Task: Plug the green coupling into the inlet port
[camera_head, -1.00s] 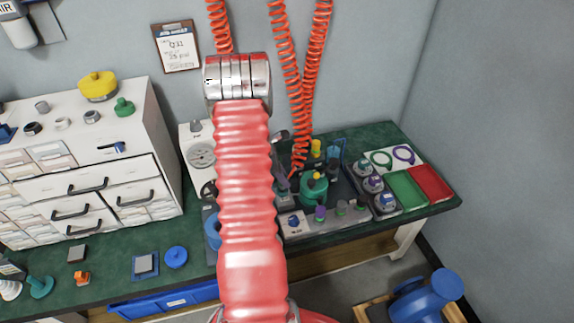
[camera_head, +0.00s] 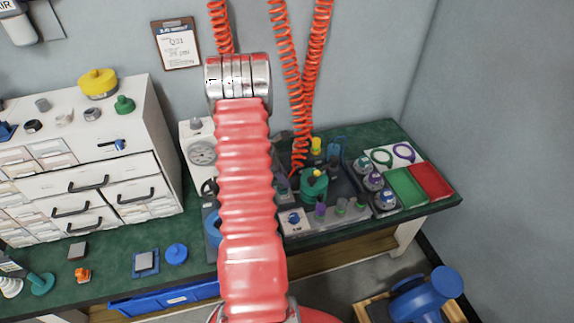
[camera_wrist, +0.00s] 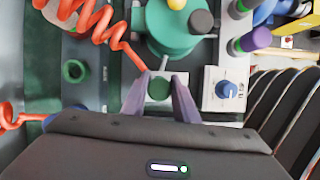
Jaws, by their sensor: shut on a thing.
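In the wrist view my gripper (camera_wrist: 160,94) has its two purple fingers closed on the sides of a round green piece, the green coupling (camera_wrist: 158,88). It is over a pale plate, just below the teal vessel (camera_wrist: 174,28) in the picture. I cannot tell whether the coupling touches a port. The inlet port cannot be made out for sure; a green ring with a dark hole (camera_wrist: 75,71) lies left of my gripper. In the head view the teal vessel (camera_head: 314,186) stands on the bench, and my arm hides the gripper and coupling.
A blue knob (camera_wrist: 227,90) is close right of my fingers. A purple-topped fitting (camera_wrist: 252,40) stands farther right. An orange coiled hose (camera_wrist: 105,28) hangs left of the vessel. The head view shows green (camera_head: 407,188) and red (camera_head: 431,181) trays at the bench's right.

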